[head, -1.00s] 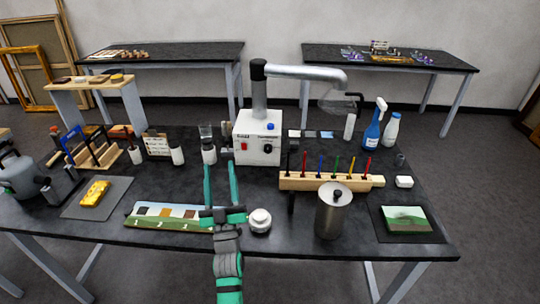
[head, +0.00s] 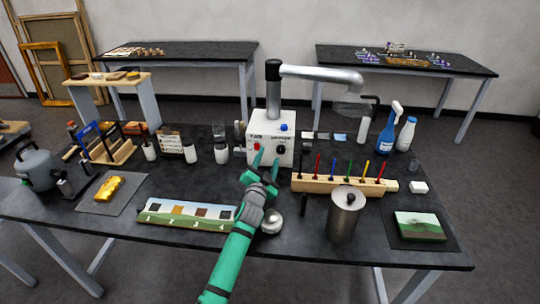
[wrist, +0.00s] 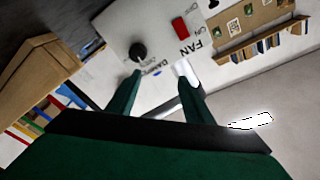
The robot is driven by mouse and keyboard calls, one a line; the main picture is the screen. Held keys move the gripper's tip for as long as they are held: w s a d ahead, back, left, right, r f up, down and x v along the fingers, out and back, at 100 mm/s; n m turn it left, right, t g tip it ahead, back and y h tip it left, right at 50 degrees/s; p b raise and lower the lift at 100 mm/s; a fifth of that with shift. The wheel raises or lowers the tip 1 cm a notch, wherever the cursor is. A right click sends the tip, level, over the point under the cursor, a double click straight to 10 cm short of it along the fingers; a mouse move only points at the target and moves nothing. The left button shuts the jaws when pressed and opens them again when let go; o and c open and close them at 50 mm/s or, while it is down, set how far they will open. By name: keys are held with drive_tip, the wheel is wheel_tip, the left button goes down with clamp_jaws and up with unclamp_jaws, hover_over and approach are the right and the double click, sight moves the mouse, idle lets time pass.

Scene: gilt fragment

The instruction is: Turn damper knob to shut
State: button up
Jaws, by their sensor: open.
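The damper knob (head: 281,149) is a small black round knob on the front of a white extractor box (head: 262,150). It shows in the wrist view (wrist: 138,52) beside the printed word DAMPER, part of which is hidden by a finger. Its pointer direction is too small to tell. My gripper (head: 266,161) is open and empty in front of the box. In the wrist view, my gripper (wrist: 160,71) has its left fingertip just below the knob, and the knob is not between the fingers. I cannot tell whether they touch.
A red fan switch (wrist: 181,28) sits beside the knob. A wooden rack of coloured tools (head: 340,185) stands to the right of my gripper. A steel canister (head: 344,218) and a round silvery object (head: 271,222) are near the front. White-labelled jars (head: 221,154) stand left of the box.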

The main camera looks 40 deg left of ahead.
sight(280, 151)
drive_tip(key=shift+m+g+h, duration=0.3)
drive_tip(key=shift+m+h, duration=0.1)
drive_tip(key=shift+m, duration=0.1)
drive_tip(key=shift+w+a+f, duration=0.2)
drive_tip(key=shift+w+f, duration=0.4)
drive_tip(key=shift+w, duration=0.85)
drive_tip(key=shift+w+a+f, duration=0.2)
drive_tip(key=shift+w+f, duration=0.4)
drive_tip(key=shift+w, duration=0.8)
drive_tip(key=shift+w+a+f, duration=0.2)
drive_tip(key=shift+w+f, duration=0.4)
drive_tip(key=shift+w, duration=0.85)
drive_tip(key=shift+c, duration=0.4)
drive_tip(key=c, duration=1)
